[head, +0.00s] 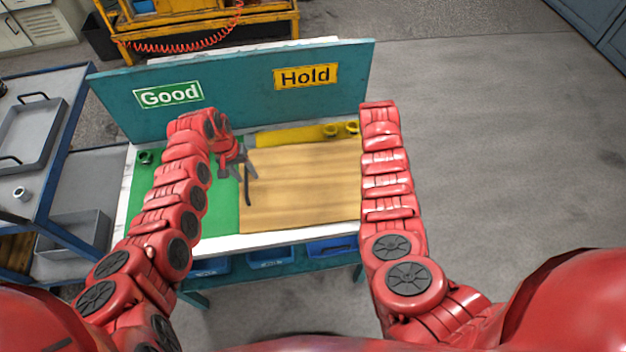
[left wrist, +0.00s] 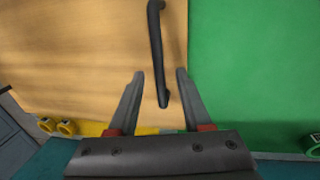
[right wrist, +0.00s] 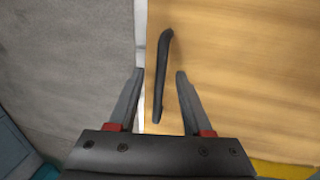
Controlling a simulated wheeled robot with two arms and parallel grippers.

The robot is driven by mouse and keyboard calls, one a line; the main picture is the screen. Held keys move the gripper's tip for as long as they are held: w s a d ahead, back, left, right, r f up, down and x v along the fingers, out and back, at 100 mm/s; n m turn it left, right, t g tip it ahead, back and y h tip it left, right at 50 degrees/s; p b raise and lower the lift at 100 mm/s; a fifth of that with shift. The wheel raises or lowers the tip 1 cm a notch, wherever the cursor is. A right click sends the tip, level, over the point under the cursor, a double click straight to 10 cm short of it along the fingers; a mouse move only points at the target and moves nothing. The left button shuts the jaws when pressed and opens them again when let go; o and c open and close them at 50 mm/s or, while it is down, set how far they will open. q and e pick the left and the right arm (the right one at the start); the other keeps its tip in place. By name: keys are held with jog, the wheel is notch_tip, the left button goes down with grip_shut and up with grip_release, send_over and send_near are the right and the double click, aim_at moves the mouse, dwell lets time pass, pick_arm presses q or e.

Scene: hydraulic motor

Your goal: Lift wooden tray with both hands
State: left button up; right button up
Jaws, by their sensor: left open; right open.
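The wooden tray (head: 300,190) lies flat on the bench top, with a dark handle at each side. The left handle (head: 247,190) shows in the head view and in the left wrist view (left wrist: 156,45). My left gripper (head: 239,168) is open, its fingers on either side of that handle, with a gap to each finger. The right handle (right wrist: 161,75) shows in the right wrist view. My right gripper (right wrist: 159,74) is open there, its fingers on either side of the handle. In the head view my right arm hides the right handle and gripper.
A green area (head: 226,205) lies left of the tray, and a yellow strip (head: 290,137) with small yellow rings (head: 352,127) lies behind it. The back panel (head: 235,90) with "Good" and "Hold" signs rises behind. A blue cart (head: 62,160) stands at left; floor at right is clear.

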pick_arm(q)
jog(key=shift+f, duration=0.5)
pick_arm(e)
jog(key=shift+d+f, duration=0.1)
jog(key=shift+f, duration=0.3)
jog(key=shift+c, duration=0.2)
pick_arm(q)
grip_shut()
pick_arm(e)
grip_shut()
dwell(0.4)
